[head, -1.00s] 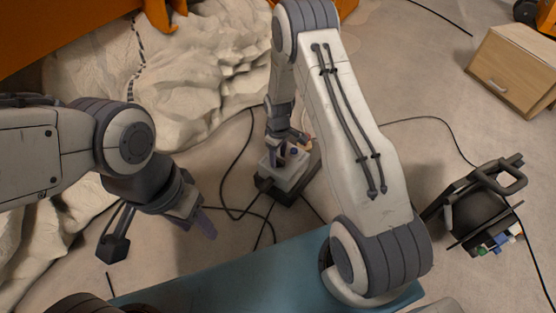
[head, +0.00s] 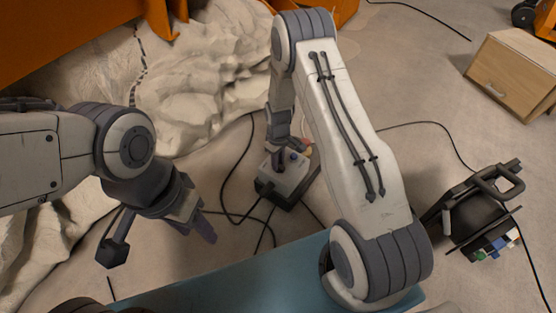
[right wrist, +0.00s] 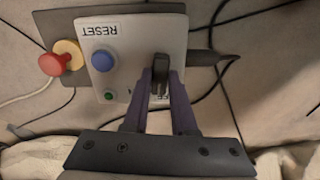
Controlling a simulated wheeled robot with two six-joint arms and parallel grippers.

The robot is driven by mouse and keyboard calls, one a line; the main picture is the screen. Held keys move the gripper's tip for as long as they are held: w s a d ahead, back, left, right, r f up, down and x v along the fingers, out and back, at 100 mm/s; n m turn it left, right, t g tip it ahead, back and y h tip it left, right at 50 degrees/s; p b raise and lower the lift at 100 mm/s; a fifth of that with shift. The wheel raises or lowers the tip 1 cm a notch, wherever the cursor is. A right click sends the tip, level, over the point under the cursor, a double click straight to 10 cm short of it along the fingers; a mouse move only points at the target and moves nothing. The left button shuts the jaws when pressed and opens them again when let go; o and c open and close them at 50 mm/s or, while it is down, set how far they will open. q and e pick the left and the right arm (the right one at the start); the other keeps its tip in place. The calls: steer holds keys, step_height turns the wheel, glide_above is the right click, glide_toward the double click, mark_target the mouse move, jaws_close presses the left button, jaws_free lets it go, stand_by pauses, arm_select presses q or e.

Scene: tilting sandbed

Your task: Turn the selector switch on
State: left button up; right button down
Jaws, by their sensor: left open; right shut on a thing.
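A grey control box (head: 293,176) on a dark base stands on the floor in the middle of the head view. In the right wrist view its face (right wrist: 120,30) carries an upside-down RESET label, a blue button (right wrist: 103,61), a small green light (right wrist: 109,96) and the black selector switch (right wrist: 159,88). My right gripper (right wrist: 160,85) is shut on the selector switch, one finger on each side; the lettering below is partly hidden. The right gripper (head: 278,164) also shows over the box in the head view. My left gripper (head: 207,224) is open and empty, left of the box.
A red mushroom button (right wrist: 54,64) on a yellow disc sits beside the box face. Black cables (head: 227,193) lie around the box. Pale rock or sand (head: 200,80) is behind it. A wooden cabinet (head: 515,75) and a black case (head: 478,215) stand at the right.

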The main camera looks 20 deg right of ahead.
steer(key=shift+r+m+p, duration=0.25)
steer(key=shift+m+p, duration=0.95)
steer(key=shift+p, duration=0.05)
steer(key=m+p, duration=0.2)
steer(key=shift+m, duration=0.4)
steer(key=m+p, duration=0.2)
steer(key=m, duration=0.1)
steer(key=shift+f, duration=0.1)
steer(key=shift+f+m+p, duration=0.1)
steer(key=shift+m+p, duration=0.45)
steer(key=shift+m, duration=0.65)
steer(key=c, duration=0.7)
jaws_free()
